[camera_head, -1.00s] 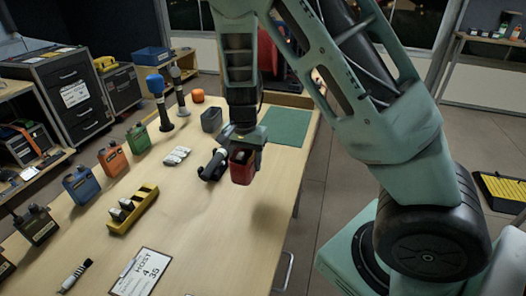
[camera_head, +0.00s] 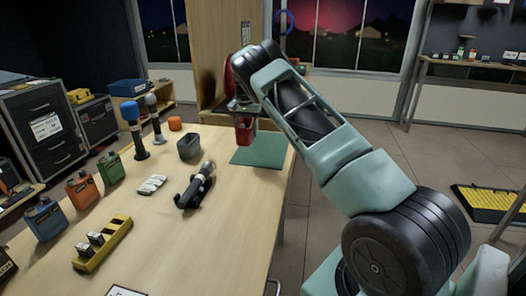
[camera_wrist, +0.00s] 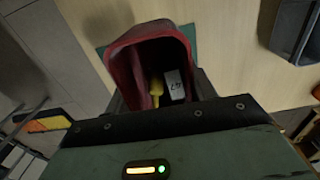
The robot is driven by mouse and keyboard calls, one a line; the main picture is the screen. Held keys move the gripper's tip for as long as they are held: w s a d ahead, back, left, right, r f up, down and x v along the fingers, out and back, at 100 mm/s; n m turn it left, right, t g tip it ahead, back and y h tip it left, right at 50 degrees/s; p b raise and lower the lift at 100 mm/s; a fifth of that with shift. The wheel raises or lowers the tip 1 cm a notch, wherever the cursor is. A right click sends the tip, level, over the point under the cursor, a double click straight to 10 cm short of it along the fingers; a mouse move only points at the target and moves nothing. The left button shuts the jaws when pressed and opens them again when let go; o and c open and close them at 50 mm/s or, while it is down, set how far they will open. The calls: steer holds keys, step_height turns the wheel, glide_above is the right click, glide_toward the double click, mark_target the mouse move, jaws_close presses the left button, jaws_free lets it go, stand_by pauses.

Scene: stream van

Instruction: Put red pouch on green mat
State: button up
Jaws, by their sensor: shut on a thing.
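The red pouch (camera_head: 244,132) is upright in my gripper (camera_head: 245,114) at the far end of the table. In the head view its lower end overlaps the far left part of the green mat (camera_head: 264,153); I cannot tell whether it touches. In the wrist view the open-topped red pouch (camera_wrist: 125,62) holds a yellow item (camera_wrist: 157,90) and a white labelled piece (camera_wrist: 175,85). My gripper (camera_wrist: 150,103) is shut on it there, with the fingertips mostly hidden. Bits of the green mat (camera_wrist: 189,38) show behind the pouch.
A dark grey open bin (camera_head: 190,147) stands left of the mat, and a microphone in a black stand (camera_head: 198,187) lies nearer. Blue and grey microphones (camera_head: 133,130), an orange ball-like item (camera_head: 175,124) and a yellow tray (camera_head: 103,246) are farther left. The near right tabletop is clear.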

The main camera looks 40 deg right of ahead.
steer(key=d, duration=0.6)
steer(key=p, duration=0.1)
glide_above(259, 157)
step_height(259, 157, down, 10)
steer(key=shift+a, duration=0.15)
steer(key=shift+f, duration=0.1)
steer(key=o, duration=1)
